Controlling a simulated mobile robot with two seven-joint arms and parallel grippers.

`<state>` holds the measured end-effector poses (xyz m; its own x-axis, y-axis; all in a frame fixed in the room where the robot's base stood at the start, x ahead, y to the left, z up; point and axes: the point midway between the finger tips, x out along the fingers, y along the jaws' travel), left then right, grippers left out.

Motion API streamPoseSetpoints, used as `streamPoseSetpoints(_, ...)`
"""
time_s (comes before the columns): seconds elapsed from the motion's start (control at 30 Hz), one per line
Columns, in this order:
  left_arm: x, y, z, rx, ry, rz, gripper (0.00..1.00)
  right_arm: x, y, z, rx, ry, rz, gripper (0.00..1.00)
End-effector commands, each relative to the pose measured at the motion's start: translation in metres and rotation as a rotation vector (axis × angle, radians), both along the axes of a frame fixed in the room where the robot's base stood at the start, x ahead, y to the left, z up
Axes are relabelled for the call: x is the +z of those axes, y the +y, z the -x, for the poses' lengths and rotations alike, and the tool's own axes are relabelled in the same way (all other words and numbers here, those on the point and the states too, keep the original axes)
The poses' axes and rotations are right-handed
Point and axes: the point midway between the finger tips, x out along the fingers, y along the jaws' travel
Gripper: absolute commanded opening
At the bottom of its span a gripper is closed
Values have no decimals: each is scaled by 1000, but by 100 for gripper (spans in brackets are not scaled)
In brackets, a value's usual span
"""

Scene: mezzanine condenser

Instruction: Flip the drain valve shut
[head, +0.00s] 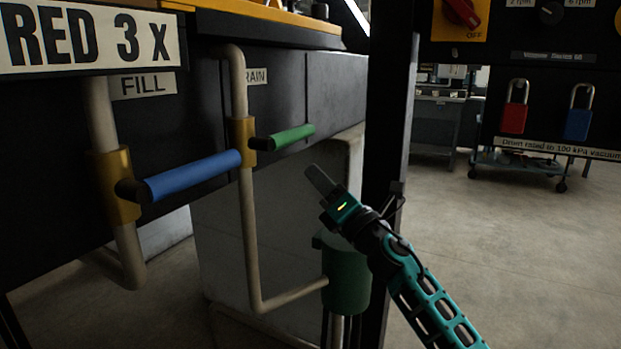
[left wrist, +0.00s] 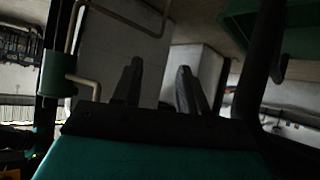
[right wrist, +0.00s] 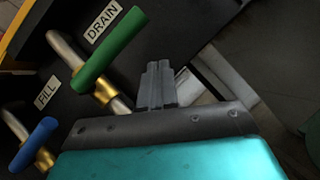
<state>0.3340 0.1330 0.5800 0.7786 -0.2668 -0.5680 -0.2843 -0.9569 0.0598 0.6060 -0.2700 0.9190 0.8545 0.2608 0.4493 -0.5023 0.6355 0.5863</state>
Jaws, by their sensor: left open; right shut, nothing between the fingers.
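The drain valve's green handle (head: 291,137) sticks out to the right from its brass body (head: 243,134) on the drain pipe, across the pipe's line. In the right wrist view the green handle (right wrist: 110,48) shows near the DRAIN label (right wrist: 103,21). My right gripper (head: 318,178) is shut and empty, a little below and to the right of the green handle, not touching it. Its shut fingers also show in the right wrist view (right wrist: 157,84). My left gripper (left wrist: 157,85) is open and empty in the left wrist view, and is not seen in the head view.
The fill valve's blue handle (head: 193,174) sticks out left of the drain pipe. A dark upright post (head: 390,120) rises beside my right arm. A panel with red (head: 514,118) and blue (head: 578,123) padlocks hangs at right.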

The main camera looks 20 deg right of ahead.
Motion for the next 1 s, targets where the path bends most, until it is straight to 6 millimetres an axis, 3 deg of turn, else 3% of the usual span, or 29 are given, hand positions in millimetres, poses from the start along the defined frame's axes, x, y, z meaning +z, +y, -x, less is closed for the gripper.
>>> streamPoseSetpoints(0.13, 11, -5, -5, -3, -21, 12, 43, -18, -19, 23, -4, 6, -3, 0)
streamPoseSetpoints(0.4, 12, -4, -6, -1, -24, 11, 43, -43, -43, 53, -4, 3, 0, 0)
streamPoseSetpoints(1.0, 8, -2, -4, 3, -16, 8, 43, -49, -48, 61, -2, 2, 2, 0)
